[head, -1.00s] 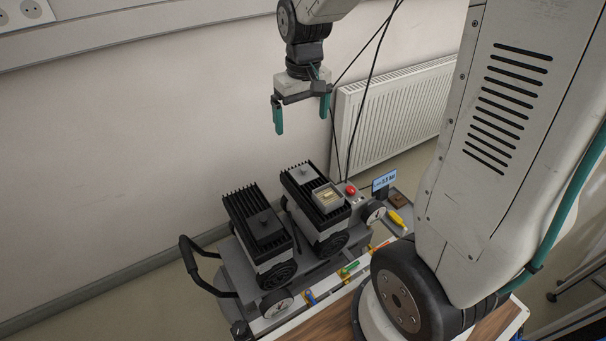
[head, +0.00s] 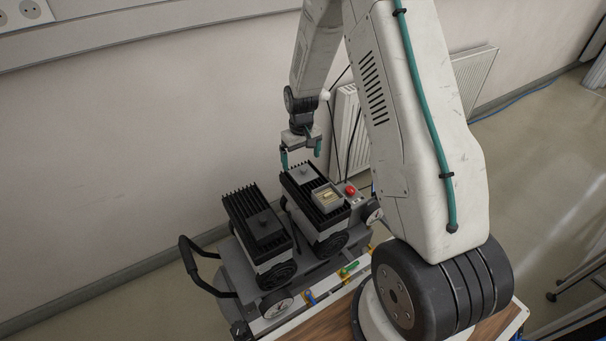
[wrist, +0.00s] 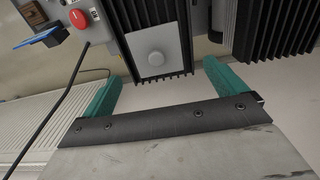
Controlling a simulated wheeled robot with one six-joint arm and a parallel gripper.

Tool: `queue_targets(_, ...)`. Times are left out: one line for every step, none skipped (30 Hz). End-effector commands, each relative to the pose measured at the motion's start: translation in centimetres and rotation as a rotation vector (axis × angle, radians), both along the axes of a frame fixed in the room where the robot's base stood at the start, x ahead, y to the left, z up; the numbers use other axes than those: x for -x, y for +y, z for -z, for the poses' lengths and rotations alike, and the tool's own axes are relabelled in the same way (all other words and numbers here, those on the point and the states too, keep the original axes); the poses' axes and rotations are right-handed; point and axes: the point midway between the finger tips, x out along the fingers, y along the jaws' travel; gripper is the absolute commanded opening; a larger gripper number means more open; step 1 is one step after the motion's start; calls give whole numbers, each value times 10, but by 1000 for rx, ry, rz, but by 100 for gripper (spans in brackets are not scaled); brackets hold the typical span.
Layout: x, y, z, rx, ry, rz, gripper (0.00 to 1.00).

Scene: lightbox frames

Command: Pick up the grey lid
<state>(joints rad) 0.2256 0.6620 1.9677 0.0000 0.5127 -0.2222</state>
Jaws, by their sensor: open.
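The grey lid (head: 302,174) is a flat plate with a small round knob, on the far end of the right-hand finned black machine (head: 318,215). In the wrist view the lid (wrist: 157,60) and its knob show beyond and between my two teal fingers. My gripper (head: 301,156) is open and empty, just above the lid's end of the machine, pointing down. In the wrist view my gripper (wrist: 161,86) has its fingers to either side of the lid, apparently not touching it.
An open grey box with brass parts (head: 328,197) sits beside the lid. A red button (head: 350,190) is on the machine's right. Another finned machine with a dark knobbed top (head: 262,225) stands left. A radiator (head: 347,130) and a cable are behind.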

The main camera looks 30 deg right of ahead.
Motion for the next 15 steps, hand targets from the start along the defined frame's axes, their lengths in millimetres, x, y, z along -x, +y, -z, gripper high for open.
queue_targets(1,-1,4,0,1,0,96)
queue_targets(1,-1,6,0,0,0,96)
queue_targets(2,-2,11,0,1,0,96)
queue_targets(3,-2,15,0,2,0,96)
queue_targets(4,-3,20,-1,3,0,96)
queue_targets(5,-4,26,-1,2,0,96)
queue_targets(6,-4,31,0,2,0,96)
queue_targets(6,-4,36,-1,3,0,96)
queue_targets(6,-4,41,-1,2,-1,96)
queue_targets(5,-4,44,0,1,-1,96)
queue_targets(5,-4,47,0,1,0,96)
queue_targets(5,-4,49,0,0,0,96)
queue_targets(5,-4,50,0,0,0,96)
queue_targets(5,-4,50,0,-1,0,96)
queue_targets(5,-4,50,0,-1,0,96)
